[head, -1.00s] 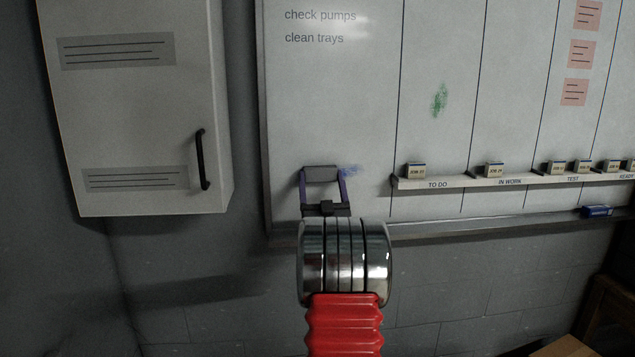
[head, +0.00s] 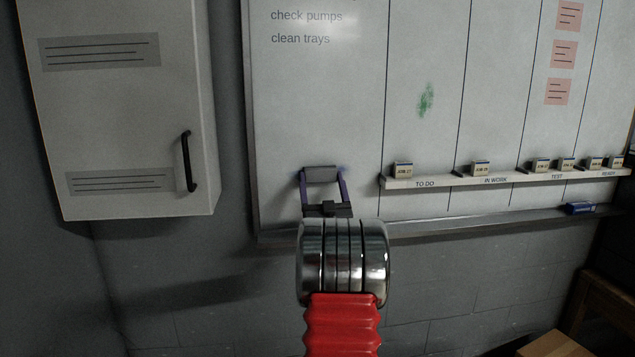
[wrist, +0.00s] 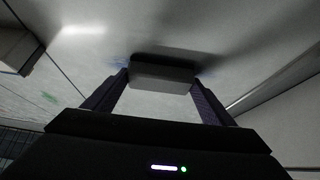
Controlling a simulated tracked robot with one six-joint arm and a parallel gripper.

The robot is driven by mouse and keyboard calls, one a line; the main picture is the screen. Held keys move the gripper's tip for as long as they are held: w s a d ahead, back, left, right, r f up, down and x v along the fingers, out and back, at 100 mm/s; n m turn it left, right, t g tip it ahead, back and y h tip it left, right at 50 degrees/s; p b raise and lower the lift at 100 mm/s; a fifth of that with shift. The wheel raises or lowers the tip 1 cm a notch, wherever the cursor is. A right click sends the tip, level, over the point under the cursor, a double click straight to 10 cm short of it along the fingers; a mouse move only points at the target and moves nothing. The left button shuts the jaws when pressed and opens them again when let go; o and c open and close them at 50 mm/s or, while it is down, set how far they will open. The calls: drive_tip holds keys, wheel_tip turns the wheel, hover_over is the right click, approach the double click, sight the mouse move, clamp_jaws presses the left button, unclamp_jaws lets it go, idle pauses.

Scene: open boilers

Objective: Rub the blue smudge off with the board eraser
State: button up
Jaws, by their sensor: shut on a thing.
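My gripper (head: 321,180) is shut on the board eraser (head: 320,173), a grey block held between its two fingers. In the wrist view the eraser (wrist: 162,74) lies against or very close to the whiteboard; I cannot tell if it touches. The blue smudge (head: 344,169) is mostly hidden behind the eraser. Faint blue shows at its right side in the head view, and blue traces (wrist: 119,64) show on both sides of it in the wrist view.
The whiteboard (head: 300,110) also has a green smudge (head: 426,99) to the right. A narrow shelf (head: 440,183) with several small blocks is right of my gripper. A blue item (head: 578,208) lies on the lower ledge. A wall cabinet (head: 110,120) stands out at left.

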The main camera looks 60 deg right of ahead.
sight(335, 179)
drive_tip(key=shift+s, duration=0.1)
idle(0.3)
drive_tip(key=shift+s+d, duration=1.2)
drive_tip(key=shift+d, duration=0.1)
drive_tip(key=shift+s+d, duration=0.1)
drive_tip(key=shift+s+d, duration=0.95)
drive_tip(key=shift+s, duration=0.3)
drive_tip(key=shift+s+d, duration=1.15)
drive_tip(key=shift+d, duration=0.1)
drive_tip(key=shift+s, duration=0.1)
